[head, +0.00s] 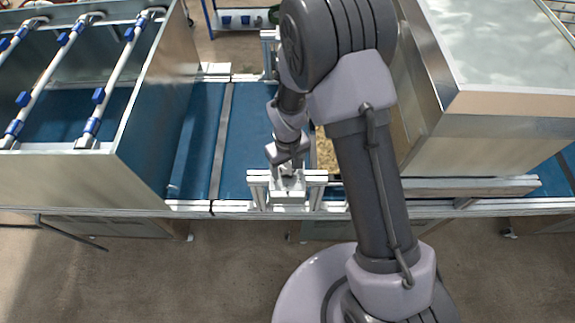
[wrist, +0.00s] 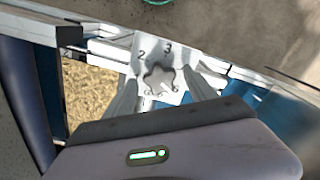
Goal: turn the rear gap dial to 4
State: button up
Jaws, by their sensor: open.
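A gap dial (wrist: 160,79), a grey star-shaped knob, sits on a pale plate (wrist: 174,52) in the wrist view. The plate carries a 2 at the upper left of the knob and a 3 above it; other marks are too small or hidden to read. I cannot tell which number the knob points to. My gripper (wrist: 162,75) is open, with one finger on each side of the knob; whether they touch it is unclear. In the head view my gripper (head: 288,178) is down at the pale bracket on the near rail, and the knob is hidden there.
A blue belt (head: 200,135) runs under the metal frame. A metal bin with rollers (head: 70,75) stands at the left and a large steel hopper (head: 480,130) at the right. Tan grainy material (wrist: 90,90) lies left of the dial in the wrist view.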

jog(key=shift+c, duration=0.3)
jog(key=c, duration=1.3)
jog(key=shift+n+b, duration=0.7)
jog(key=shift+n, duration=0.4)
jog(key=n+b, duration=0.1)
jog(key=n, duration=0.2)
jog(key=shift+n, duration=0.3)
jog(key=n+b, duration=0.1)
jog(key=n, duration=0.5)
jog(key=shift+r, duration=0.1)
